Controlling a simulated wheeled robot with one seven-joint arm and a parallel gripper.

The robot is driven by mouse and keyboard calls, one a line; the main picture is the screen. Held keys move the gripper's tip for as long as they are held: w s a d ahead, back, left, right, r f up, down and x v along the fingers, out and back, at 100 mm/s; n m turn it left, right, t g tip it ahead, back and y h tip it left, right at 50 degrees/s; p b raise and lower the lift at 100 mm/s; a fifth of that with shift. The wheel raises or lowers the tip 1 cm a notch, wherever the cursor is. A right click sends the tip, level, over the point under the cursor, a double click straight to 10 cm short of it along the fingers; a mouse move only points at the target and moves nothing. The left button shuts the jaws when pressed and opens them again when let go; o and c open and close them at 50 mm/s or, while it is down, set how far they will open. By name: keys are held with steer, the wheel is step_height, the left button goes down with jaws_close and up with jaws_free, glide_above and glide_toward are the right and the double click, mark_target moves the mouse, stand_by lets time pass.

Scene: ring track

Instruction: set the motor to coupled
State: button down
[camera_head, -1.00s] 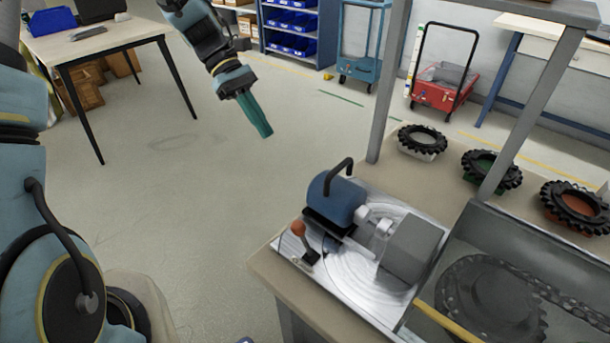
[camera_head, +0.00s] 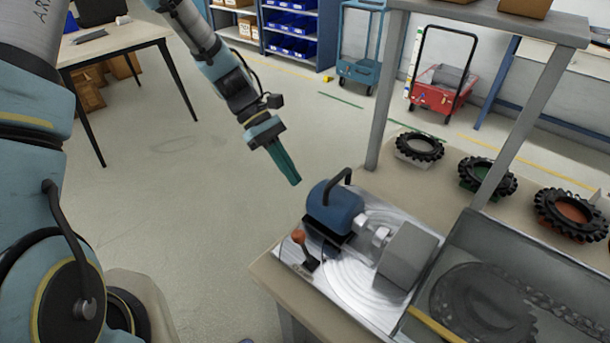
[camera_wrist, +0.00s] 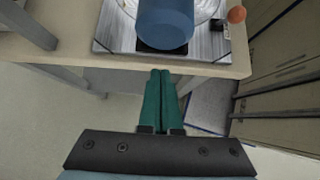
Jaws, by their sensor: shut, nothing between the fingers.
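The blue motor (camera_head: 334,206) with a black curved handle sits on a black base on a shiny metal plate (camera_head: 352,281). A grey block (camera_head: 407,255) stands to its right, with light shaft and coupling parts (camera_head: 374,236) between them; I cannot tell whether these meet. A lever with an orange knob (camera_head: 298,237) stands at the plate's front left. My gripper (camera_head: 295,180) has green fingers, shut and empty, up and left of the motor and apart from it. In the wrist view the fingertips (camera_wrist: 160,74) point toward the motor (camera_wrist: 165,22), with the orange knob (camera_wrist: 236,15) at the upper right.
The plate lies on a bench (camera_head: 264,273) with grey posts (camera_head: 388,85). Several black toothed rings (camera_head: 419,147) lie along its back. A grey bin (camera_head: 470,262) with a chain and gear adjoins the plate's right side. Open floor lies left of the bench.

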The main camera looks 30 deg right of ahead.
mark_target(316, 188)
steer(key=shift+s+d+f+p, duration=0.1)
steer(key=shift+s+d+p, duration=0.15)
steer(key=shift+s, duration=0.45)
steer(key=shift+s+d+r+p, duration=0.1)
steer(key=shift+s+p, duration=0.15)
steer(key=shift+s, duration=0.4)
steer(key=shift+s+d+f+p, duration=0.1)
steer(key=shift+s+d+p, duration=0.15)
steer(key=shift+s, duration=0.45)
steer(key=shift+s+d, duration=0.2)
steer(key=shift+s, duration=0.6)
steer(key=shift+s+d, duration=0.15)
steer(key=shift+s, duration=0.6)
steer(key=shift+w, duration=0.1)
